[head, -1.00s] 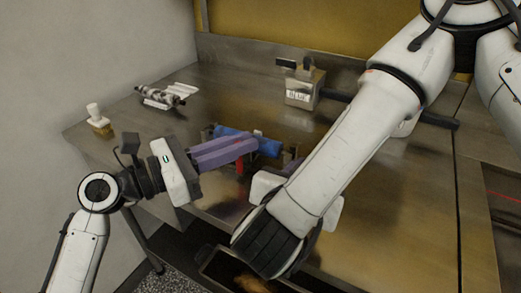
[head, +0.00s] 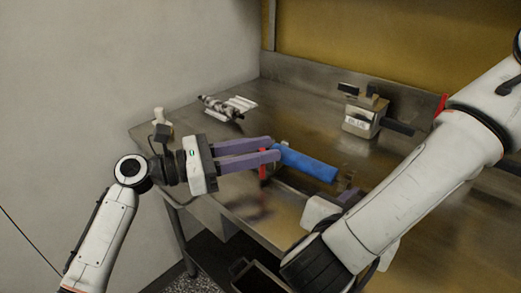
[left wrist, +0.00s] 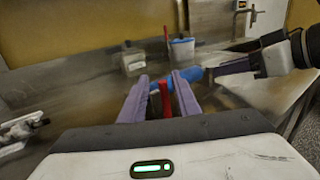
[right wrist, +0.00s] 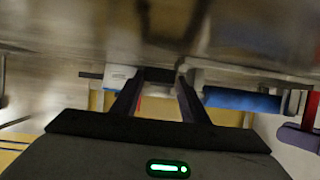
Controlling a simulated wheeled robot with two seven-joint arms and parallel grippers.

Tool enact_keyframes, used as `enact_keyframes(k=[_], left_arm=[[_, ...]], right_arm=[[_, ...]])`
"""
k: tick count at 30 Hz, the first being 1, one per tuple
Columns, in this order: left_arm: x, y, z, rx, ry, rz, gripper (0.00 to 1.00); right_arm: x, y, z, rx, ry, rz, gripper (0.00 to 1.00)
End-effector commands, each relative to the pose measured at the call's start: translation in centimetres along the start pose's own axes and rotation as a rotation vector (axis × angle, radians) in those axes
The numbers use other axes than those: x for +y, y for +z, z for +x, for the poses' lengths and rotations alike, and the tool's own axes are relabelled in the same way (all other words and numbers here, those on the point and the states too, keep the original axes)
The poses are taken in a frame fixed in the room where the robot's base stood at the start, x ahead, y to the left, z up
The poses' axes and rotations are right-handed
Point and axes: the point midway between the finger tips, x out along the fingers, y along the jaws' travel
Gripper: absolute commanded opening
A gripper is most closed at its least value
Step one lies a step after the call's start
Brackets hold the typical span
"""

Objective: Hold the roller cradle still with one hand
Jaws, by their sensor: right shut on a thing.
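The roller cradle (head: 348,183) sits on the steel bench with a blue roller (head: 305,163) across it; the roller also shows in the right wrist view (right wrist: 240,101). My right gripper (head: 350,198) is at the cradle's right end, shut on a part of it that its fingers mostly hide; its fingers show in the right wrist view (right wrist: 160,80). My left gripper (head: 275,150) is open at the roller's left end. A red upright piece (left wrist: 165,98) stands between its purple fingers in the left wrist view, apart from at least one finger.
A metal block with a black handle (head: 362,118) stands at the back of the bench. A speckled roller on a white stand (head: 222,107) and a small white knob (head: 160,116) are at the left. A dark open bin (head: 262,275) is below the front edge.

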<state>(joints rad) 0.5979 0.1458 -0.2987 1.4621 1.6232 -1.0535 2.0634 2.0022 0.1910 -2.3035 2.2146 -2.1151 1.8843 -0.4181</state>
Motion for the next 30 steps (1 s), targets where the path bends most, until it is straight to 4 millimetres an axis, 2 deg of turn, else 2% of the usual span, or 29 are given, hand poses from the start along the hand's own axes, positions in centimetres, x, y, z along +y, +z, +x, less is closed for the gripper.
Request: enact_keyframes(k=[5,8,15,21,25,30], left_arm=[[-0.1,0.0,-0.4,0.000,-0.002,0.000,0.29],[0.0,-0.1,-1.6,0.002,0.000,0.000,0.29],[0.0,-0.1,-6.7,0.004,0.001,0.000,0.29],[0.0,-0.1,-10.3,0.003,0.002,-0.001,0.29],[0.0,0.0,-11.6,0.002,0.001,0.000,0.29],[0.0,0.0,-12.1,0.000,0.000,0.000,0.29]], right_arm=[[0.1,0.0,0.0,0.001,0.002,-0.003,0.05],[0.0,0.0,0.0,0.001,0.002,-0.004,0.05],[0.0,0.0,0.0,0.001,0.002,-0.004,0.05],[0.0,0.0,0.0,0.000,0.001,-0.004,0.05],[0.0,0.0,0.0,0.000,0.001,-0.004,0.05],[0.0,0.0,0.0,0.000,0.000,-0.004,0.05]])
